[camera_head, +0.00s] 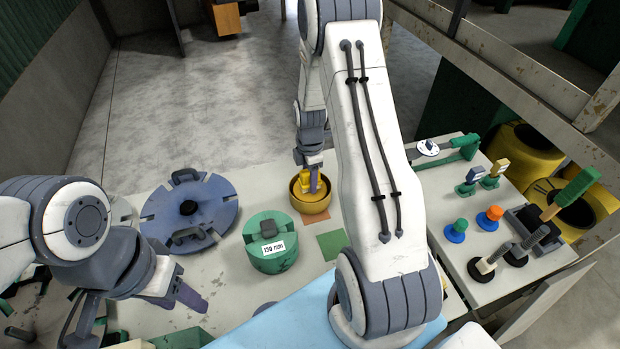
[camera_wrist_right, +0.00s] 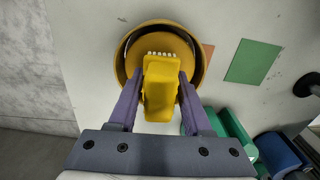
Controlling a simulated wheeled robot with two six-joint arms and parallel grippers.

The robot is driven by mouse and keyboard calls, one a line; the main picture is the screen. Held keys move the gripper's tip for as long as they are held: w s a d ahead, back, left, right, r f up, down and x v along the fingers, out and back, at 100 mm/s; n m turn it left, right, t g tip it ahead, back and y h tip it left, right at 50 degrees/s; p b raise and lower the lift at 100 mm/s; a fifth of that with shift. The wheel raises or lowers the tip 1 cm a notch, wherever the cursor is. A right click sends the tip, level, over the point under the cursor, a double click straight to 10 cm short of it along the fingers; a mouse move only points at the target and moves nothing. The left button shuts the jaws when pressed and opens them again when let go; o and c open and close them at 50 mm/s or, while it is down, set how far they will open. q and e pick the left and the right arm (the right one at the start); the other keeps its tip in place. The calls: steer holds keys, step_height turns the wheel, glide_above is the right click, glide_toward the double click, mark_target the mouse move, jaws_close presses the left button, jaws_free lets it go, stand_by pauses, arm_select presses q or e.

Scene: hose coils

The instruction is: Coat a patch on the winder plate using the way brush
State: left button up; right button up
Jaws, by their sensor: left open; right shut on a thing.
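The yellow brush (camera_wrist_right: 160,85), likely the way brush, is held in my right gripper (camera_wrist_right: 160,82). Its pale bristles point into a round yellow pot (camera_wrist_right: 123,70); I cannot tell how deep they reach. In the head view, my right gripper (camera_head: 312,183) is shut on the brush at the yellow pot (camera_head: 311,206). A round blue slotted plate (camera_head: 205,215) with dark handles and a centre knob, likely the winder plate, lies on the table at left. My left gripper (camera_head: 186,293) is open and empty, in front of the plate.
A green drum (camera_head: 270,250) labelled "120 mm" stands between plate and pot. Orange (camera_head: 316,222) and green squares (camera_head: 332,245) mark the table. A light blue sheet (camera_head: 270,325) is in front.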

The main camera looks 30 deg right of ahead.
steer(key=shift+f+b, duration=0.35)
steer(key=shift+f, duration=0.25)
stand_by(1.3)
steer(key=shift+r+p, duration=2.85)
steer(key=shift+r, duration=0.75)
